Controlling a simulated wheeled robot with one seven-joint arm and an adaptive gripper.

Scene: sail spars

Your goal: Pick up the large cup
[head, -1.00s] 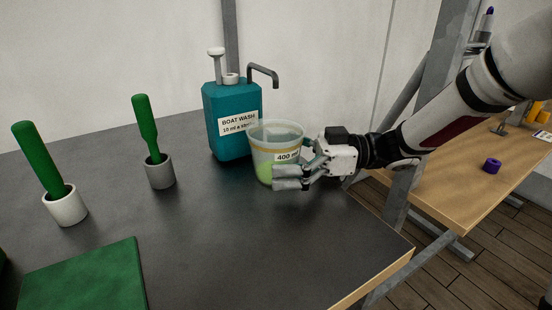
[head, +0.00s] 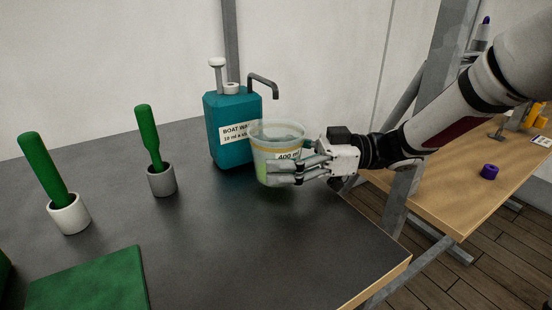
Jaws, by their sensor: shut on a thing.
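The large cup (head: 268,142) is clear, with a yellow band, a white label reading 400 and some green liquid low inside. It is upright near the back right of the dark table, close in front of the teal boat wash bottle. My gripper (head: 290,172) comes in from the right and is shut on the cup, with its fingers across the cup's front right side. The fingers hide part of the label and lower wall. I cannot tell clearly whether the cup's base is off the table.
The teal boat wash bottle (head: 226,122) with a pump and spout stands just behind the cup. A white cup (head: 70,216) and a grey cup (head: 162,182), each holding a green-handled tool, stand to the left. A green mat (head: 90,280) lies front left. The table's front middle is clear.

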